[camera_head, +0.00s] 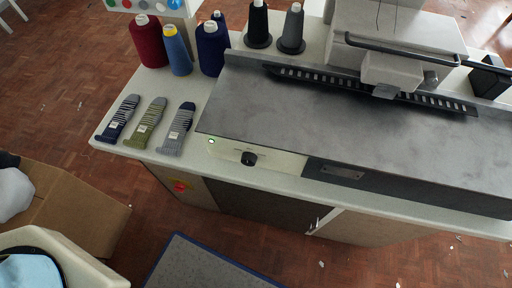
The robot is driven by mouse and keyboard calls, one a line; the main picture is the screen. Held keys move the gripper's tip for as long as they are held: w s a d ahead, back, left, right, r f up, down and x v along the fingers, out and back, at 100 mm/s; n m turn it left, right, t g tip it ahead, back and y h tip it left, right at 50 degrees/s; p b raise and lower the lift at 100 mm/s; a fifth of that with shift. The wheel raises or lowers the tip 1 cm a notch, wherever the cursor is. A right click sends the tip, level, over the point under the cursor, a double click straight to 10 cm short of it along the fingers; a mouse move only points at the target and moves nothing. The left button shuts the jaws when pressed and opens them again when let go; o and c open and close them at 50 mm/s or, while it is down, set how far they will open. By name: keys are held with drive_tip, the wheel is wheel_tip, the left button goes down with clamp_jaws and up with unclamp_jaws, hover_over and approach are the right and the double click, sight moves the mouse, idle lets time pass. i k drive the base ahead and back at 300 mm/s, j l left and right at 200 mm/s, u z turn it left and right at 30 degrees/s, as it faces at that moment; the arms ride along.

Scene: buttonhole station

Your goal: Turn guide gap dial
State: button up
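The dial is a small black knob (248,158) on the pale front panel (275,161) of the machine, left of centre in the head view. Small markings sit just above it, too small to read. A small green light (211,141) shows at the panel's left end. The grey metal machine bed (330,122) stretches behind and to the right of the panel. My gripper is not in view, and nothing touches the dial.
Three folded knitted pieces (147,122) lie on the worktop left of the bed. Several yarn cones (212,48) stand behind them. A red button (179,186) is on the cabinet below. A cardboard box (75,208) and a pale bin (60,250) stand at lower left.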

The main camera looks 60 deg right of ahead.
sight(248, 158)
drive_tip(key=k+l+u, duration=0.1)
drive_tip(key=k+u, duration=0.15)
drive_tip(key=k, duration=0.3)
drive_tip(key=k+u, duration=0.3)
drive_tip(key=k, duration=0.25)
drive_tip(key=k+j+u, duration=0.25)
drive_tip(key=k, duration=0.3)
drive_tip(key=k+j+u, duration=0.15)
drive_tip(key=k+u, duration=0.15)
drive_tip(key=k, duration=0.25)
